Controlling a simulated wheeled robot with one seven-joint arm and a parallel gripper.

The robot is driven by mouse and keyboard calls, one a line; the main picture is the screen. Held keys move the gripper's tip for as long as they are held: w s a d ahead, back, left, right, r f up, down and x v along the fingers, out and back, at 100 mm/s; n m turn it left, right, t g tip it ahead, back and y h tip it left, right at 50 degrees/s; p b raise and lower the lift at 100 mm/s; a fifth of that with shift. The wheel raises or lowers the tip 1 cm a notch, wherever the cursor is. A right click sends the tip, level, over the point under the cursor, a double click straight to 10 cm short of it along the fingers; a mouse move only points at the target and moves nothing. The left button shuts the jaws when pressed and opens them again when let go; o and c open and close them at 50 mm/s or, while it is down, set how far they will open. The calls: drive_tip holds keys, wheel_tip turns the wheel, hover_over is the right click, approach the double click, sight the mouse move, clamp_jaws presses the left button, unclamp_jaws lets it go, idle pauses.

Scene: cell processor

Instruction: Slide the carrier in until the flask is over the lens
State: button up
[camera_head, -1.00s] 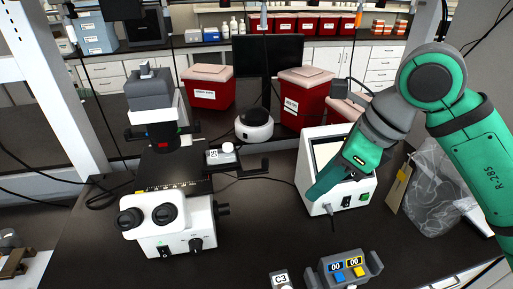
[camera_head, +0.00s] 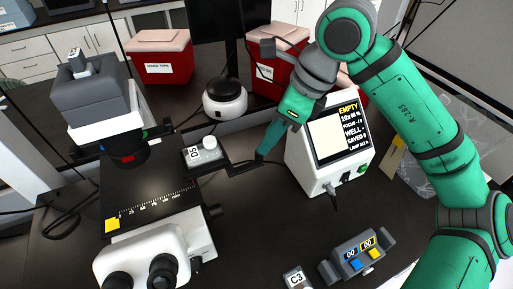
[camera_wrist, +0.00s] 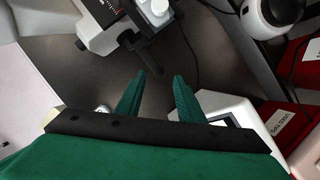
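The white microscope (camera_head: 150,250) stands at the left, with a black stage (camera_head: 150,190) marked with a scale. The flask (camera_head: 203,151), with a white cap and a "D5" label, sits on the carrier (camera_head: 240,167) at the stage's right edge. The carrier's black handle sticks out to the right; it also shows in the wrist view (camera_wrist: 150,60). My gripper (camera_head: 263,154) is at the handle's outer end. In the wrist view my gripper (camera_wrist: 159,78) has its two green fingers apart, with the handle just beyond the tips. Contact cannot be told. The lens is hidden.
A white unit (camera_head: 325,150) with a screen reading "EMPTY" stands right of my gripper. A two-button display box (camera_head: 358,255) and a "C3" piece (camera_head: 297,278) are at the front. A round white device (camera_head: 226,100) and red bins (camera_head: 163,58) stand behind.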

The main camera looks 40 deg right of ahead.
drive_tip(key=x, duration=0.6)
drive_tip(key=shift+w+a+f, duration=0.15)
drive_tip(key=shift+f, duration=0.15)
drive_tip(key=shift+c, duration=0.7)
